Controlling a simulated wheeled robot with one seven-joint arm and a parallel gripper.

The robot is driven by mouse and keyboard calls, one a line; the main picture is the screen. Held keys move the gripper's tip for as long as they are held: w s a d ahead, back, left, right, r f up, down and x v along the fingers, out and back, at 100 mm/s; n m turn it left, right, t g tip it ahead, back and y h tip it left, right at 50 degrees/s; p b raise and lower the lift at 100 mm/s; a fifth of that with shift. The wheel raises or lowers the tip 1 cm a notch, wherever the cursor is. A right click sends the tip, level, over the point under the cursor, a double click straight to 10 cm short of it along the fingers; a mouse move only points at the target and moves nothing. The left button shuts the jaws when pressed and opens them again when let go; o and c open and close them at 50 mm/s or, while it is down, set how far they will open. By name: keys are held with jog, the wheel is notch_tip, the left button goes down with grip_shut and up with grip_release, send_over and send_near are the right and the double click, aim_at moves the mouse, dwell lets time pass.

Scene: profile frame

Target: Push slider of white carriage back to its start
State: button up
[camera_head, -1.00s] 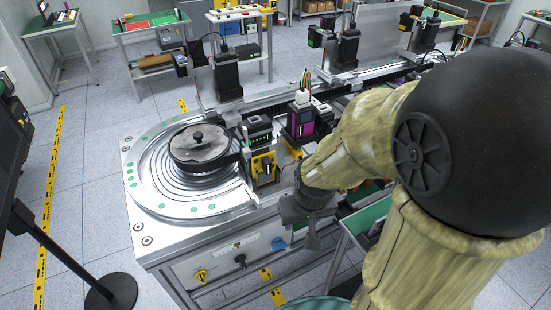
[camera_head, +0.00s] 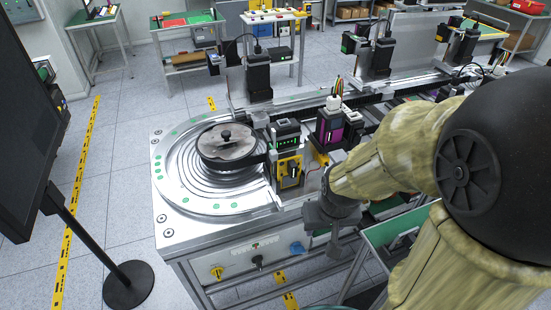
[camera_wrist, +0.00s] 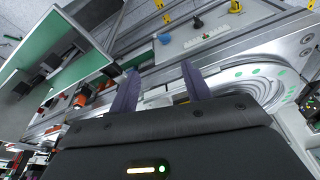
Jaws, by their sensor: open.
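My gripper (camera_head: 333,228) hangs in front of the machine's near edge in the head view. In the wrist view my gripper (camera_wrist: 160,86) is open, its two dark fingers apart with nothing between them. A small white block (camera_head: 333,103) with coloured wires stands on top of a black and purple module (camera_head: 328,128) on the rail line, behind my gripper. I cannot tell for sure whether this is the white carriage. No slider can be made out clearly; my arm hides part of the rail to the right.
A round silver track (camera_head: 180,180) with a dark lidded pan (camera_head: 227,146) is left of my gripper. Knobs (camera_head: 257,262) sit on the front panel. A green-topped table (camera_head: 385,232) stands close under my arm. A post base (camera_head: 130,284) stands on the floor at left.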

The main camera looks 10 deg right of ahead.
jog(key=c, duration=0.3)
jog(key=shift+w+d+r, duration=0.15)
jog(key=shift+w, duration=0.15)
jog(key=c, duration=0.4)
jog(key=w+d+r+n+t, duration=0.1)
jog(key=w, duration=0.1)
jog(key=w+d+r+n+t, duration=0.1)
jog(key=w+r, duration=0.1)
jog(key=w+r+n+t+p, duration=0.1)
jog(key=w, duration=0.2)
jog(key=shift+d+r+t+h, duration=0.4)
grip_shut()
jog(key=w+a+r+n+t+y+p, duration=0.1)
jog(key=w+r+n+t+y, duration=0.15)
jog(key=w+r+n, duration=0.3)
jog(key=a+r+n+y+p, duration=0.1)
jog(key=a+r+n+y, duration=0.25)
jog(key=r+n, duration=0.25)
jog(key=s+n+g, duration=0.3)
jog(key=s+n+g+p, duration=0.1)
jog(key=s+n, duration=0.1)
jog(key=shift+a+f+g+y, duration=0.1)
jog(key=shift+f+g+y, duration=0.15)
jog(key=shift+f+y, duration=0.15)
